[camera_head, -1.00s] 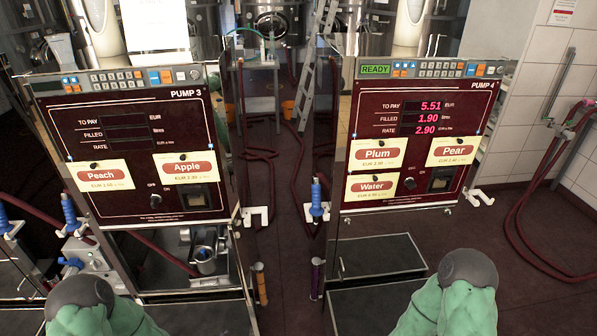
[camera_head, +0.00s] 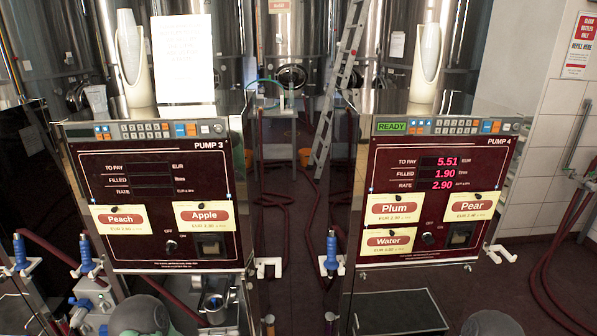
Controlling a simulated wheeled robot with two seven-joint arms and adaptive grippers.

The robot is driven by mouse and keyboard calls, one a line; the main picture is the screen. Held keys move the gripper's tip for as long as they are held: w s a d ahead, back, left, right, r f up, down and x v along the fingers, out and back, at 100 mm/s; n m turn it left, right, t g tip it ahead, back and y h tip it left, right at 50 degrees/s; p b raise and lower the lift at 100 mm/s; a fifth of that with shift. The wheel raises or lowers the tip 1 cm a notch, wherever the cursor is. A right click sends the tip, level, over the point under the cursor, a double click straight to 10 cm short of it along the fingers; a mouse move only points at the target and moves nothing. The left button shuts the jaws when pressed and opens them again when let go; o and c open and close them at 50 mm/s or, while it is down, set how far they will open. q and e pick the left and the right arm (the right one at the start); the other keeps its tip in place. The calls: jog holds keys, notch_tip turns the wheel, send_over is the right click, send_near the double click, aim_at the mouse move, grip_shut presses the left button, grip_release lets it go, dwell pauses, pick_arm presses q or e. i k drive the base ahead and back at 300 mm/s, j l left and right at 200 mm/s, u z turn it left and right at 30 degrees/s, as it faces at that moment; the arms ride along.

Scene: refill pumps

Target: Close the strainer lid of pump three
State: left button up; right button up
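Pump 3 (camera_head: 150,165) stands at the left with a dark red panel, and its display is dark. Below the panel is an open compartment. In it a round metal strainer housing (camera_head: 216,301) shows near the bottom edge, with an open-looking round mouth. Its lid is not clearly made out, and the lower part is cut off by the frame and partly by my arm. Only grey rounded parts of my two arms show at the bottom edge. Neither gripper is in view.
Pump 4 (camera_head: 445,160) stands at the right, lit and marked READY. Blue-handled nozzles (camera_head: 86,254) hang at pump 3's left, another (camera_head: 331,252) beside pump 4. Hoses (camera_head: 272,205) and a ladder (camera_head: 338,90) stand in the gap between the pumps. A hose hangs at the far right.

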aim_at(233, 294)
jog(key=j+z, duration=0.35)
jog(key=j, duration=0.2)
jog(key=k+j+z, duration=0.1)
jog(key=j+z, duration=0.25)
jog(key=j, duration=0.15)
jog(key=i+j+z, duration=0.15)
jog(key=i+j, duration=0.05)
jog(key=i, duration=0.05)
